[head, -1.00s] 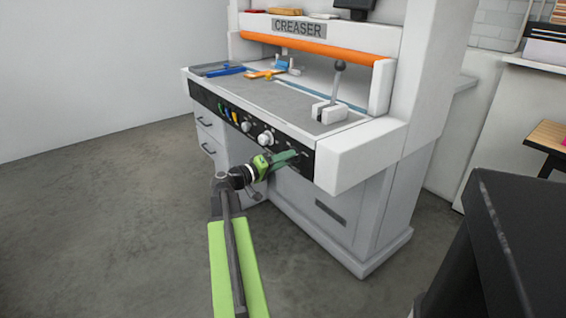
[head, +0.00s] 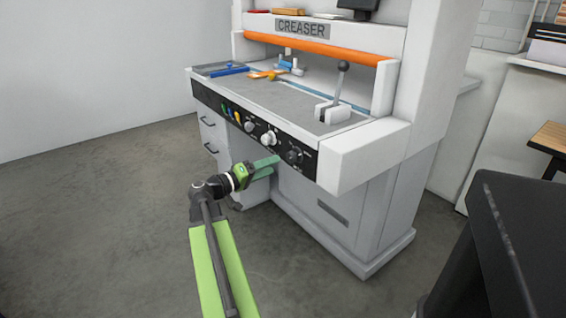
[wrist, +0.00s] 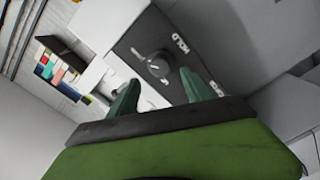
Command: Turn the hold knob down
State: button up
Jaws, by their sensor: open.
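The hold knob (wrist: 158,65) is a dark round knob on the creaser's black front panel, beside a HOLD label (wrist: 181,43) in the wrist view. In the head view it appears to be the dark rightmost knob (head: 293,156). My gripper (head: 270,167) is just left of and below that knob in the head view. Its green fingers are open and empty. In the wrist view the knob shows just beyond the gap between the fingertips (wrist: 160,78), apart from them. The knob's exact setting is too small to read.
A white knob (head: 268,138) and a grey knob (head: 249,126) sit further left on the panel, with coloured buttons (head: 231,112) beyond. A lever (head: 340,83) stands on the creaser's top. A black surface (head: 510,225) is at the right. The floor at left is clear.

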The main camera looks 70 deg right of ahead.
jog(key=v, duration=0.9)
jog(key=shift+a, duration=0.25)
jog(key=shift+w, duration=0.15)
jog(key=w+a+f+n+t+y, duration=0.15)
jog(key=w+a+f+t, duration=0.25)
jog(key=w+a, duration=0.5)
jog(key=w+a+f+n+t+h, duration=0.1)
jog(key=w+a+f+n+t, duration=0.25)
jog(key=w+a, duration=0.55)
jog(key=w+a+f+n+t+y, duration=0.1)
jog(key=a+f+n+y, duration=0.3)
jog(key=a, duration=0.8)
jog(key=w+a+f+n+t+y, duration=0.1)
jog(key=a+f+y, duration=0.55)
jog(key=a, duration=0.55)
jog(key=w+a+f+n+y, duration=0.2)
jog(key=a+f+n+y, duration=0.3)
jog(key=a, duration=0.7)
notch_tip(320, 180, up, 29)
jog(key=m+h+p, duration=0.1)
jog(key=m+p, duration=0.1)
jog(key=p, duration=2.7)
jog(key=shift+f, duration=0.2)
